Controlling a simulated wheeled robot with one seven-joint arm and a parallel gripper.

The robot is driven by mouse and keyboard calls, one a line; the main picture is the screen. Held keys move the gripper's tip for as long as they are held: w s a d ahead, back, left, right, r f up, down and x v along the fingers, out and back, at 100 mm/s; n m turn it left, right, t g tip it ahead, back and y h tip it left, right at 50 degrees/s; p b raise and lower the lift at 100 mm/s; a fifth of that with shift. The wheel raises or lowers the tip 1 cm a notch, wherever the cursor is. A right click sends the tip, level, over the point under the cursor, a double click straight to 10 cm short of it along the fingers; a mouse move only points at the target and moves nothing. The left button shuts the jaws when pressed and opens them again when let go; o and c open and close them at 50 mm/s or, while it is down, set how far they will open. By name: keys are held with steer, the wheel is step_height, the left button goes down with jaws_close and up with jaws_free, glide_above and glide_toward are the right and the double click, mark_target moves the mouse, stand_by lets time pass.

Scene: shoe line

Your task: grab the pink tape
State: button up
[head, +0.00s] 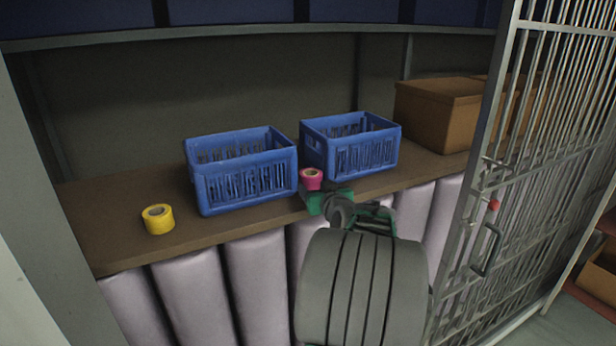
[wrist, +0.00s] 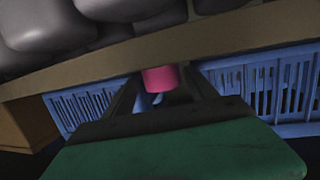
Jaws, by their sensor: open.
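The pink tape (head: 311,181) is a small roll near the front edge of the shelf, in front of the gap between the two blue crates. My gripper (head: 322,197) is at the shelf's front edge, right beside the tape in the head view. The pink tape also shows in the wrist view (wrist: 160,79), between the ends of my open fingers. I cannot tell whether they touch it. The green gripper body covers the lower part of the wrist view.
A left blue crate (head: 245,184) and a right blue crate (head: 368,158) stand close behind the tape on the shelf (head: 115,205). A yellow tape roll (head: 158,219) lies at the left. Brown boxes (head: 438,115) stand at the right, near a barred metal gate (head: 535,150).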

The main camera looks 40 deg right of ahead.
mark_target(314, 184)
steer(key=p+x, duration=0.1)
steer(key=x, duration=0.2)
steer(key=shift+r, duration=0.15)
steer(key=shift+w+d+f, duration=0.2)
steer(key=shift+w, duration=0.15)
steer(key=shift+c, duration=0.6)
steer(key=c, duration=0.9)
steer(key=shift+c, duration=0.3)
steer(key=shift+r, duration=0.15)
